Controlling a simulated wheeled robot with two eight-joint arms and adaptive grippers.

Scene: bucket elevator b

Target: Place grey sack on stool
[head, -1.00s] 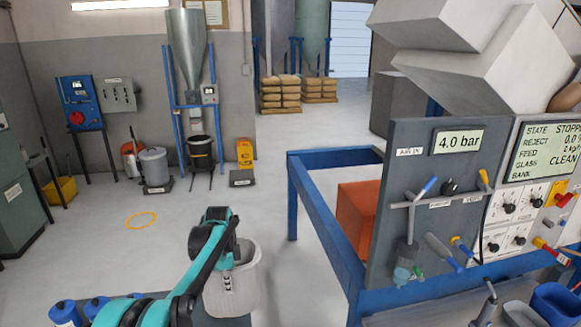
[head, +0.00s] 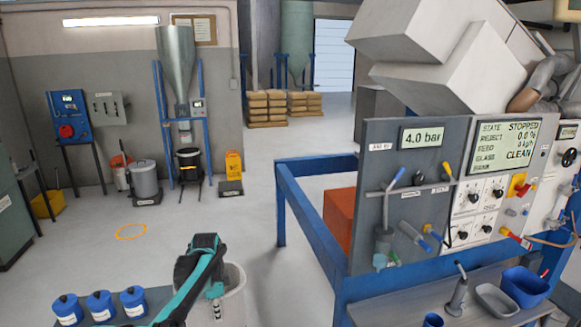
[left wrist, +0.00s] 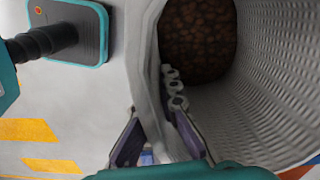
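A pale grey woven sack (head: 233,299), open at the top, stands at the bottom of the head view, behind my left arm. The left wrist view looks into the sack (left wrist: 268,85), with brown grainy contents inside. My left gripper (head: 215,290) is at the sack's left rim in the head view. In the left wrist view the fingers of my left gripper (left wrist: 157,128) are apart, one on each side of the rim; a firm grip does not show. My arm hides part of the sack. I cannot make out a stool. My right gripper is out of view.
Several blue bottles (head: 100,304) stand on a dark surface at lower left. A blue frame (head: 318,239) with an orange box (head: 338,214) and control panel (head: 405,200) stands at right. Open floor with an orange ring (head: 131,231) lies beyond the sack.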

